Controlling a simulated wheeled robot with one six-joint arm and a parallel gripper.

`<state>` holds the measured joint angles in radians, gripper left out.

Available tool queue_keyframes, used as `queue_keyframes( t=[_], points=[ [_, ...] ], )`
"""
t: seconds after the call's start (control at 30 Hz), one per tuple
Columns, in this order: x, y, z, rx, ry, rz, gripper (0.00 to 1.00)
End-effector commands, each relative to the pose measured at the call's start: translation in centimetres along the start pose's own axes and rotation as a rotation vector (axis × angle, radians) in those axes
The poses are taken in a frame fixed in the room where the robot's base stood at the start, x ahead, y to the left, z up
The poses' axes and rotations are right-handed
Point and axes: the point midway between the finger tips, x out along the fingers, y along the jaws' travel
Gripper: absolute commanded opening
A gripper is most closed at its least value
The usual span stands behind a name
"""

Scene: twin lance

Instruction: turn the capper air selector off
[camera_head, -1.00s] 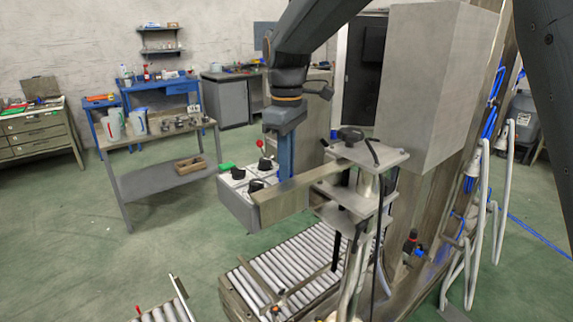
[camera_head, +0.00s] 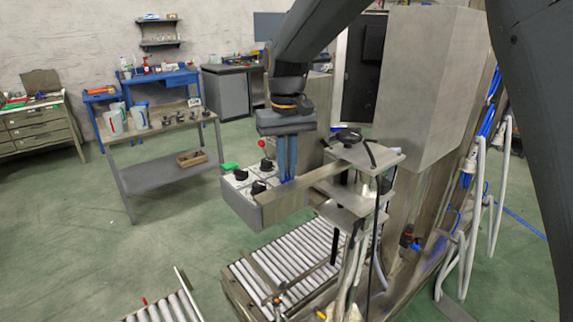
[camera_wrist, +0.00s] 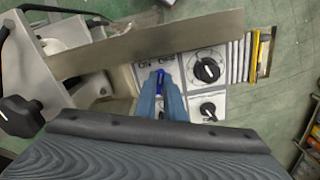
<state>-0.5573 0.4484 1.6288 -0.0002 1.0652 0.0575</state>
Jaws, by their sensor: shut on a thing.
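The control box (camera_head: 238,206) stands by the conveyor, with black knobs on its white top. My gripper (camera_head: 287,180) points down at the box's right part, behind the metal bar. In the wrist view my gripper's blue fingers (camera_wrist: 161,98) are shut on a small, darker blue piece (camera_wrist: 160,76), which looks like the selector's handle. Lettering like "ON" shows on the panel beside it. The fingers cover most of it, so its exact setting cannot be read. A large black knob (camera_wrist: 207,70) and a smaller black knob (camera_wrist: 208,110) sit to the right, apart from the fingers.
A flat metal bar (camera_wrist: 150,45) crosses close to my fingers. A clamp stand with a black handwheel (camera_head: 349,136) is just right. A red-ball lever (camera_head: 262,144) and green piece (camera_head: 230,166) are at the box. A roller conveyor (camera_head: 290,262) runs below.

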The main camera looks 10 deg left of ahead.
Motion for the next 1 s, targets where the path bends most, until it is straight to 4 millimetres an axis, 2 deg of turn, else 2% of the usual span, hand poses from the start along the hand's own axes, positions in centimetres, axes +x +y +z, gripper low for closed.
queue_keyframes(
  t=[0.3, 0.9, 0.93, 1.0],
  points=[
    [-0.14, -0.11, -0.07, 0.140, 0.003, -0.001, 0.00],
    [-0.12, -0.12, -0.11, 0.176, 0.004, -0.001, 0.00],
    [-0.12, -0.12, -0.11, 0.176, 0.004, -0.001, 0.14],
    [-0.11, -0.12, -0.09, 0.175, 0.003, -0.001, 0.25]
  ],
)
